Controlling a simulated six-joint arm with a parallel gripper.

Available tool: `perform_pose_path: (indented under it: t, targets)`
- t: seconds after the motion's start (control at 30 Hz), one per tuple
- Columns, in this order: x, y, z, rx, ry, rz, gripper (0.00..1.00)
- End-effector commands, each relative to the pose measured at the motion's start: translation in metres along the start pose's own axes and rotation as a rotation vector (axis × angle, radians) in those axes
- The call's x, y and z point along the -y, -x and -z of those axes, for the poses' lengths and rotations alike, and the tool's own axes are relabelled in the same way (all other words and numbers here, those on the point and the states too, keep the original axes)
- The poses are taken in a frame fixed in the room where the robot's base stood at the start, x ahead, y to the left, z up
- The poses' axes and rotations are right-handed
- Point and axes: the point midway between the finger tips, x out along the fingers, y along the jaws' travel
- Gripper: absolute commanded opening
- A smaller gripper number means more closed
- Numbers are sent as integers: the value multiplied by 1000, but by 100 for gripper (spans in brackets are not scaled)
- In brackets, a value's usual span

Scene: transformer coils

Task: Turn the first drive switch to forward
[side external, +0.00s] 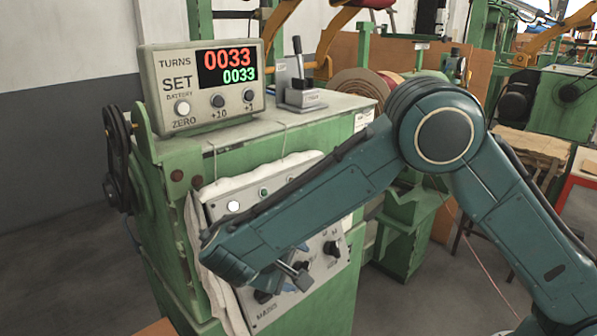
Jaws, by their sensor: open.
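The grey control panel (268,318) is on the front of the green machine, with a white cloth around its edges. A black rotary knob (262,296) sits low on the panel, near lettering that seems to read MAINS. Another black knob (331,248) is at the panel's right side. The labels are too small to tell which is the first drive switch or how it is set. My gripper (296,275) is open in front of the lower panel, between these two knobs. My forearm hides the panel's middle. I cannot tell whether the fingers touch a knob.
A turns counter (204,85) reading 0033 on both lines stands on the machine top. A lever unit (302,93) stands to its right. A black pulley and belt (118,160) are at the machine's left. Floor at the left (60,250) is clear.

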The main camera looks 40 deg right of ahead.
Motion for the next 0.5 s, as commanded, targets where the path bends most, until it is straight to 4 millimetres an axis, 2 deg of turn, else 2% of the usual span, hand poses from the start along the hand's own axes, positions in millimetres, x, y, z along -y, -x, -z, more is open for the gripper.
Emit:
perform_pose_path:
  t: [0.2, 0.5]
  targets:
    - [0, 27, 1, -3, -1, 0, 60]
    - [0, 41, 0, -1, 1, 1, 60]
